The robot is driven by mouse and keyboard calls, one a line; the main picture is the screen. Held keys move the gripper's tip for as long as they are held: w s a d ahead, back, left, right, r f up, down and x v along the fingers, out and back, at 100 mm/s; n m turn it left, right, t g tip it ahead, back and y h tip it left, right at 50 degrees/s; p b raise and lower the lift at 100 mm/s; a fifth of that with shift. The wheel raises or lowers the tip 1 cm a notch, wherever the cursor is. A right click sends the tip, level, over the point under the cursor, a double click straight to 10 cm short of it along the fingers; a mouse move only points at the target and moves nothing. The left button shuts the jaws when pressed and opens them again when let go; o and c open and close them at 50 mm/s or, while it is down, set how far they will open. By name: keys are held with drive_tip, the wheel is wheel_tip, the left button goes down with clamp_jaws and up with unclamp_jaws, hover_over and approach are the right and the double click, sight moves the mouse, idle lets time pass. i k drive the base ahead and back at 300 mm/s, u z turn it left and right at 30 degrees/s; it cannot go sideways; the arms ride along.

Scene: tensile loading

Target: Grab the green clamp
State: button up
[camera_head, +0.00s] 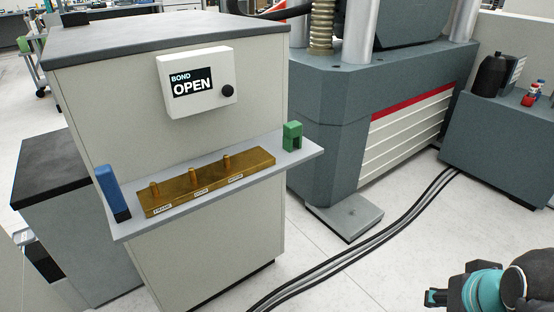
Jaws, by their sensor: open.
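The green clamp (292,136) is a small upright block with a notch in its lower part. It stands at the right end of a light grey shelf (220,194) on the front of a pale cabinet. My gripper (431,298) shows only as a small dark part at the lower right, beside the teal and black wrist of my arm. It is open, well to the right of the clamp and apart from it. Most of it is hidden or too small to make out.
On the shelf, a brass block (207,184) with three pegs and labels lies left of the clamp, and a blue block (112,192) stands at the left end. A panel (197,82) above reads "BOND OPEN". A large grey machine (330,120) stands behind; cables (370,244) cross the floor.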

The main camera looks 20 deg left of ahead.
sight(293, 130)
drive_tip(key=k, duration=0.4)
drive_tip(key=u, duration=1.7)
drive_tip(key=i, duration=0.5)
